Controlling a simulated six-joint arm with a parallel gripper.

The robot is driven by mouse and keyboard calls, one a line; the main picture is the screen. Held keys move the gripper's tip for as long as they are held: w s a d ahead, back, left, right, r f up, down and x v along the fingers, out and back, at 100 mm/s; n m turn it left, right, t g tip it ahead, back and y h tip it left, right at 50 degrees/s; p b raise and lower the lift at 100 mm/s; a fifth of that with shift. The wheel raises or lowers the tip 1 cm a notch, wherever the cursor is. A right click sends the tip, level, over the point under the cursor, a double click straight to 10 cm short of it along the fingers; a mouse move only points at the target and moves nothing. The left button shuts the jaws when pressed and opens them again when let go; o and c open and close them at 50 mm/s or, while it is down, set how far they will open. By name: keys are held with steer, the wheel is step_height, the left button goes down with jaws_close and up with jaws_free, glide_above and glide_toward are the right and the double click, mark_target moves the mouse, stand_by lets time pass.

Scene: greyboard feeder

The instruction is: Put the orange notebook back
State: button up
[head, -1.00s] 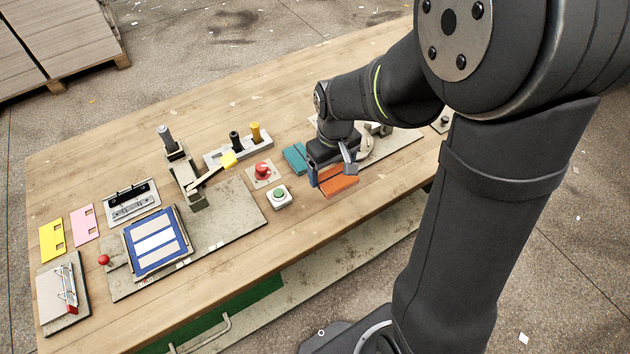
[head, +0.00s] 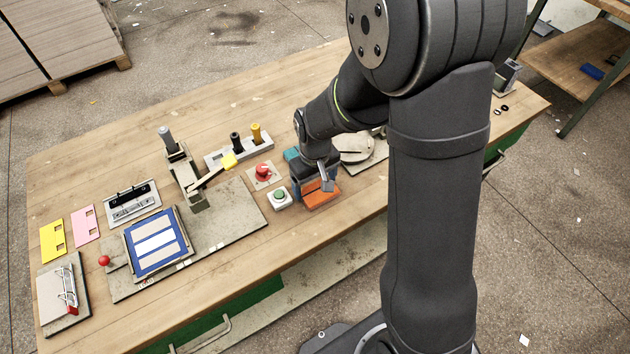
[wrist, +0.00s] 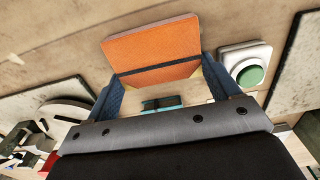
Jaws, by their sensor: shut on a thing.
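The orange notebook (head: 321,196) shows at the front of my gripper (head: 316,187) in the head view, near the table's front edge. In the wrist view the orange notebook (wrist: 152,45), with a dark band across it, sits between the two blue fingers of my gripper (wrist: 158,72), which are shut on its sides. I cannot tell whether it touches the table or hangs just above it. A teal notebook (wrist: 160,103) lies behind it, partly hidden by my gripper; only a corner of it (head: 290,155) shows in the head view.
A white box with a green button (head: 279,197) stands close left of my gripper, and a red knob (head: 263,171) behind that. A grey board with a round part (head: 357,150) lies to the right, partly behind my arm. Bare wood lies in front of the notebook.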

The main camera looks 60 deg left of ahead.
steer(key=o, duration=0.8)
steer(key=shift+f, duration=0.15)
step_height(320, 180, up, 12)
steer(key=shift+r, duration=0.2)
steer(key=shift+f, duration=0.1)
glide_above(315, 186)
steer(key=shift+f, duration=4.1)
steer(key=shift+f, duration=0.1)
